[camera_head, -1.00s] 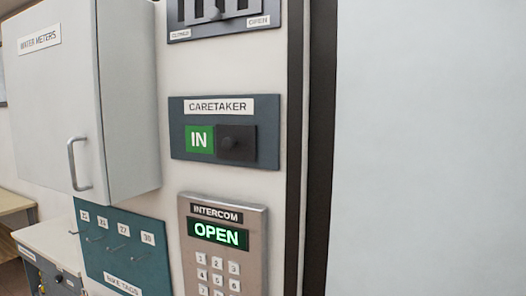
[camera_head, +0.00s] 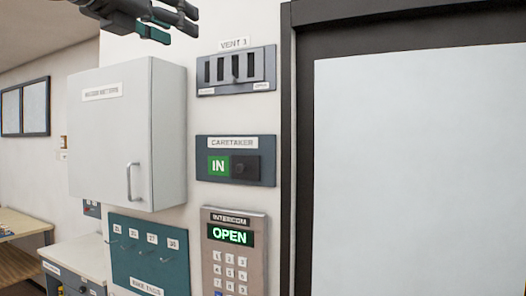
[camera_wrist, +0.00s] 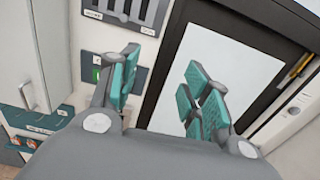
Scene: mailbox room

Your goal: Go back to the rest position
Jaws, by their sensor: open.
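My gripper (camera_head: 170,28) is at the top left of the head view, in front of the wall above the water meters cabinet. Its dark fingers with green pads are only partly in frame there. In the wrist view my gripper (camera_wrist: 160,95) has its two green-padded fingers apart, with nothing between them. No fingers touch either one.
The water meters cabinet (camera_head: 110,140) stands out from the wall with its door shut. The vent panel (camera_head: 236,72) is at the upper middle. A teal bike tags board (camera_head: 150,258) hangs below the cabinet. A dark-framed pale door (camera_head: 420,170) fills the right. A bench (camera_head: 20,225) stands at far left.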

